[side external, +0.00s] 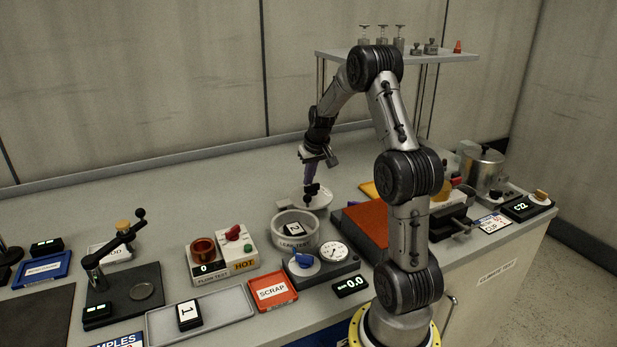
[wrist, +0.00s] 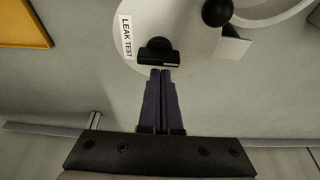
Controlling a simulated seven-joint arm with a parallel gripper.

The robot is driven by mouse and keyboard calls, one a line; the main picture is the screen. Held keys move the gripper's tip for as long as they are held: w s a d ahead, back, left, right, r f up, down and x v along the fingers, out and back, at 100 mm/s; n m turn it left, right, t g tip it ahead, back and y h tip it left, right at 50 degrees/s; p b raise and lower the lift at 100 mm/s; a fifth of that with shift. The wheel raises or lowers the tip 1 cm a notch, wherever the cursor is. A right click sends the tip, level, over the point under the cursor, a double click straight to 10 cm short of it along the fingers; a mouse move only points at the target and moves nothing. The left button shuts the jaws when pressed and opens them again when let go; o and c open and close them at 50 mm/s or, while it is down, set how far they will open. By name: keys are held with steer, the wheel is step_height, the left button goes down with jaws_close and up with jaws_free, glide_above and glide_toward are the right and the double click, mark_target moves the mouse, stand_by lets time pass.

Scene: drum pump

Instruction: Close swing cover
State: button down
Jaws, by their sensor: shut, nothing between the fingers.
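The swing cover (side external: 322,204) is a pale round disc swung out behind the leak-test chamber (side external: 282,235), a round grey ring with an open top. A block numbered 2 (side external: 293,229) sits inside the chamber. In the wrist view the cover (wrist: 185,25) carries a LEAK TEST label, a black post-like fitting (wrist: 158,52) and a black ball knob (wrist: 217,12). My gripper (wrist: 161,72) is shut and empty, its purple fingertips at the near edge of the black fitting; I cannot tell if they touch. In the side view my gripper (side external: 308,188) points down over the cover.
A gauge box with a blue knob (side external: 303,261) stands in front of the chamber. A flow-test station (side external: 222,256) is to its left, and a red-brown block (side external: 362,229) to its right. An orange scrap tray (side external: 271,291) lies in front. The bench behind the cover is clear.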

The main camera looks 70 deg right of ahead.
steer(key=shift+s, duration=0.1)
steer(key=shift+s+a+m, duration=0.15)
steer(key=shift+m, duration=0.25)
